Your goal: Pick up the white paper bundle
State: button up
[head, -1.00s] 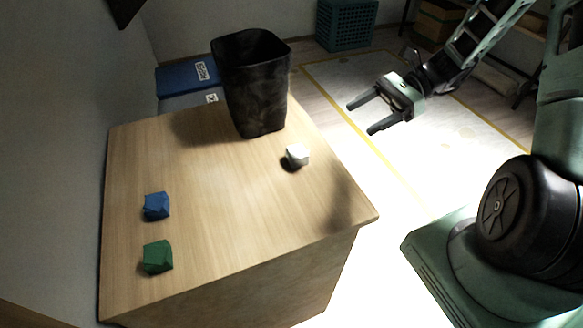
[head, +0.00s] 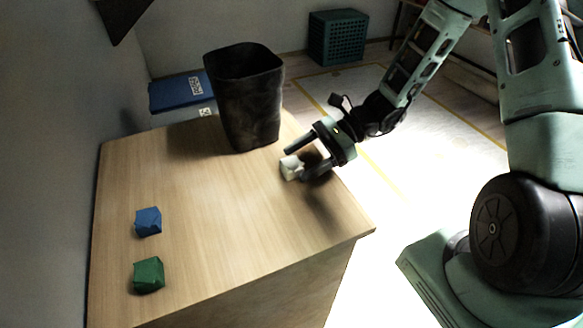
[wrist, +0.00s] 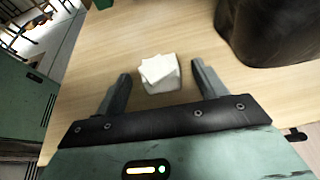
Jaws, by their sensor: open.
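The white paper bundle (head: 291,167) is a small crumpled block on the wooden table, near its right edge. In the wrist view the bundle (wrist: 160,74) lies between and slightly beyond my fingertips, with a gap on each side. My gripper (head: 297,164) is open and low over the table, reaching in from the right. In the wrist view my gripper (wrist: 160,74) has one finger to the left of the bundle and one to the right. Part of the bundle's right side is hidden by a finger in the head view.
A black bin (head: 247,105) stands on the table behind the bundle; it also shows in the wrist view (wrist: 262,30). A blue bundle (head: 148,221) and a green bundle (head: 149,275) lie at the left. The table's middle (head: 215,205) is clear.

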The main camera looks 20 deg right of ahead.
jog(key=shift+x, duration=1.15)
jog(key=c, duration=1.1)
jog(key=shift+o, duration=0.2)
jog(key=shift+r, duration=0.1)
